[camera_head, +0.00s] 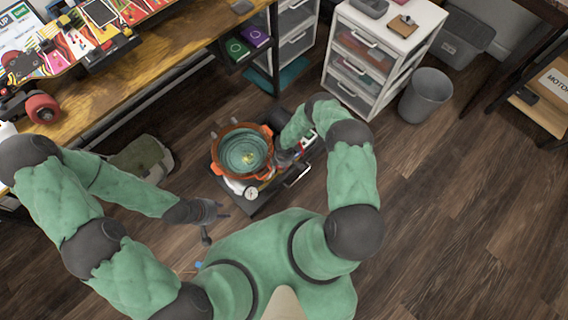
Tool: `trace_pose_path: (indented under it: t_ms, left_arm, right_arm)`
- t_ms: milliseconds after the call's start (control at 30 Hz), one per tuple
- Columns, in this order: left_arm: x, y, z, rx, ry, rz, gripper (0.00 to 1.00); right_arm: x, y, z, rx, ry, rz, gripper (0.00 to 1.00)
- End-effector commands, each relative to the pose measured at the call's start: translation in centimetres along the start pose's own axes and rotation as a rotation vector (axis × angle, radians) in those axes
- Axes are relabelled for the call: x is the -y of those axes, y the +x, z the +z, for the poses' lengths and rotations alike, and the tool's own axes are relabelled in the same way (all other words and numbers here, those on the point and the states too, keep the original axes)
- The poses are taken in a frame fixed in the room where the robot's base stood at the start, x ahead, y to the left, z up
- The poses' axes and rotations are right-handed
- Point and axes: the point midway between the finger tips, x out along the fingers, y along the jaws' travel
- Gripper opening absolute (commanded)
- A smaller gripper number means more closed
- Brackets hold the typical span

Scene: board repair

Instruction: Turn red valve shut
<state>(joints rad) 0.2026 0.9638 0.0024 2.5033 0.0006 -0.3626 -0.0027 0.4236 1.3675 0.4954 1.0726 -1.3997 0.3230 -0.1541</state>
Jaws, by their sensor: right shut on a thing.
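A round pot (242,150) with an orange rim and a greenish inside stands on a dark cart (259,203), with a round white gauge (251,193) at its front. My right gripper (287,157) is at the right side of the pot and is shut on the red valve. The valve is mostly hidden by the gripper and wrist; only small red bits show close by. I cannot tell how far the valve is turned. My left gripper (215,216) is open and empty, to the lower left of the cart and apart from the pot.
A wooden workbench (170,55) with a skateboard and papers runs along the upper left. A white drawer unit (362,62) and a grey bin (425,96) stand at the upper right. A greenish bag or stool (142,158) is left of the cart. The floor at right is clear.

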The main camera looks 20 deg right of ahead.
Motion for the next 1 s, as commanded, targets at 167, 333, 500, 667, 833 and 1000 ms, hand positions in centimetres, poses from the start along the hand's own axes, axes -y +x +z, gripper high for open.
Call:
trace_pose_path:
  t_ms: [167,333,500,667,833,1000]
  left_arm:
    - [-0.10,-0.28,0.01,0.000,0.000,0.000,0.40]
    - [-0.16,-0.45,0.02,0.000,0.000,0.000,0.40]
    - [-0.21,-0.58,0.02,0.000,0.000,0.000,0.40]
    - [-0.24,-0.66,0.03,0.000,0.000,0.000,0.40]
    - [-0.26,-0.71,0.03,0.000,0.000,0.000,0.40]
    - [-0.26,-0.74,0.03,0.000,0.000,0.000,0.40]
  right_arm:
    - [0.30,-0.03,0.03,-0.001,0.168,-0.001,0.00]
    - [0.52,-0.01,0.06,-0.001,0.330,-0.001,0.00]
    - [0.75,0.02,0.05,-0.001,0.485,-0.002,0.00]
    - [0.89,0.02,0.03,-0.002,0.611,-0.001,0.00]
    - [1.02,0.04,-0.01,-0.001,0.716,-0.001,0.00]
    - [1.08,0.04,-0.03,-0.001,0.788,-0.001,0.00]
